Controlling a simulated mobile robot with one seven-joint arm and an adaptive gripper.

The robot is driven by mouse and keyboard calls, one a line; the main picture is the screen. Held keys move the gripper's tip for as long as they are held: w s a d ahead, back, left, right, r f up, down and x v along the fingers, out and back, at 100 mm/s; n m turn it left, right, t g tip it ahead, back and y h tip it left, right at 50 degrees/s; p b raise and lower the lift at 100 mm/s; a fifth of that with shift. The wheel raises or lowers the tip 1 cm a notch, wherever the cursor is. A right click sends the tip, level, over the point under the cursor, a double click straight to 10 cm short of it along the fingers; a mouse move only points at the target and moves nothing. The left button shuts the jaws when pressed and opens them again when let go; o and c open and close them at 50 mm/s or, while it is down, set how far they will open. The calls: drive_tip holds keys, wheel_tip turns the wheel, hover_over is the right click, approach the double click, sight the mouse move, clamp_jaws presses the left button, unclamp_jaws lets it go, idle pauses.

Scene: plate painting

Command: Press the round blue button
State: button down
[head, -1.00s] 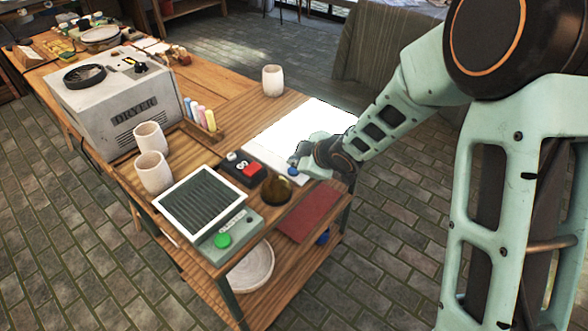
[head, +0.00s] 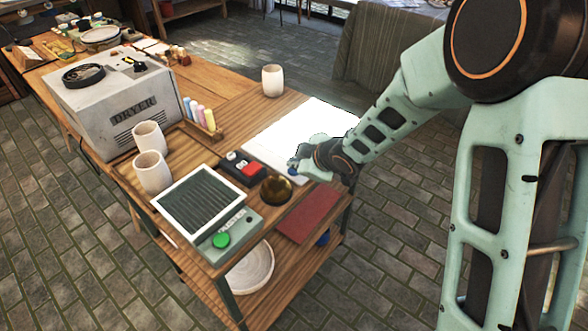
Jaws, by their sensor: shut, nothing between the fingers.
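The round blue button (head: 292,171) sits at the near end of the white light panel (head: 274,148) on the wooden table. Only a small part of its blue shows, because my gripper covers most of it. My gripper (head: 295,163) is shut and empty, with its fingertips right at the button from above. I cannot tell whether the fingertips touch it or how far it is pressed.
A grill-like device with a green button (head: 221,239) is nearer. A grey dryer (head: 115,105) and pale cups (head: 152,172) stand farther left.

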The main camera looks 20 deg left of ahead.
sight(295, 171)
drive_tip(key=shift+f+b, duration=0.4)
drive_tip(key=shift+f, duration=0.05)
drive_tip(key=shift+r, duration=0.2)
drive_tip(key=shift+r+p, duration=0.8)
drive_tip(key=shift+p, duration=0.1)
wheel_tip(295, 171, up, 6)
drive_tip(key=p, duration=0.5)
drive_tip(key=shift+w, duration=0.1)
idle(0.3)
